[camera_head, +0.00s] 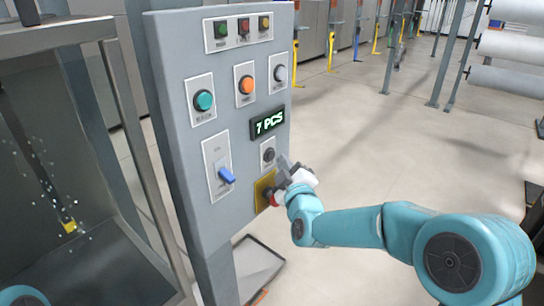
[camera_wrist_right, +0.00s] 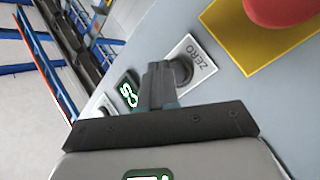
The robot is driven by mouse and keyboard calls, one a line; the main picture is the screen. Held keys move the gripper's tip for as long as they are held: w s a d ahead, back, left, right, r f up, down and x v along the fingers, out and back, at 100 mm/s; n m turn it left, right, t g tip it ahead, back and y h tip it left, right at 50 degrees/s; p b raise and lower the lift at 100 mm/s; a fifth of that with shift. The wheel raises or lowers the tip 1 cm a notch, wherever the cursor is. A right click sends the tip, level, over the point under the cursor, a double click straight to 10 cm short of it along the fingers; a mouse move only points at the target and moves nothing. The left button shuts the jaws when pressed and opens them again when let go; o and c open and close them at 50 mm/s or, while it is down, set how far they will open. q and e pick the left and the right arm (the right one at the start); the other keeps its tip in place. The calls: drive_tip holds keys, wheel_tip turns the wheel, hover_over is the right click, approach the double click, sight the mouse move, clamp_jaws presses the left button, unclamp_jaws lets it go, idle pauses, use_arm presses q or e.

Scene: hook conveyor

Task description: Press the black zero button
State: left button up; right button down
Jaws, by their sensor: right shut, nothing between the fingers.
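The black zero button (camera_head: 268,154) sits on a white plate on the grey control panel, below the display. In the right wrist view the button (camera_wrist_right: 184,70) shows on its plate marked ZERO. My right gripper (camera_head: 282,162) is shut and empty, with its fingertips just right of and slightly below the button in the head view. In the wrist view the shut fingers (camera_wrist_right: 158,72) partly overlap the button's edge. I cannot tell whether they touch it. My left gripper is out of view.
The green display (camera_head: 268,123) reads 7 PCS. A red emergency button (camera_wrist_right: 283,8) on a yellow plate (camera_head: 264,190) is close below. Floor at right is clear.

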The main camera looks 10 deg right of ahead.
drive_tip(key=shift+w+a, duration=0.1)
idle(0.3)
drive_tip(key=shift+w+a, duration=0.2)
drive_tip(key=shift+w, duration=0.1)
drive_tip(key=shift+w+a+b, duration=0.25)
drive_tip(key=shift+w+b, duration=0.05)
idle(0.8)
drive_tip(key=shift+s+d+b, duration=0.5)
drive_tip(key=shift+s+b, duration=0.1)
drive_tip(key=shift+s, duration=0.1)
